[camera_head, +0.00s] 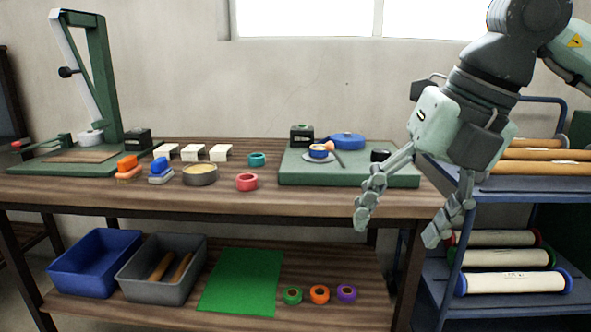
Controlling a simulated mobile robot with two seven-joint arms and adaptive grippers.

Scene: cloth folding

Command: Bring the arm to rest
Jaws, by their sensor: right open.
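My right gripper (402,228) is at the right of the head view, at the end of the right arm that comes in from the upper right. Its two fingers point down and are spread wide, with nothing between them. It hangs in front of the right end of the wooden workbench (330,207), near the front edge. No cloth is seen in its fingers. My left gripper is not in view.
A green press (100,80) stands at the bench's left. A green board (345,176) with small items lies at the right, partly behind my gripper. A blue cart (510,210) with rolls stands close behind my right arm. The lower shelf holds bins and a green sheet (243,281).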

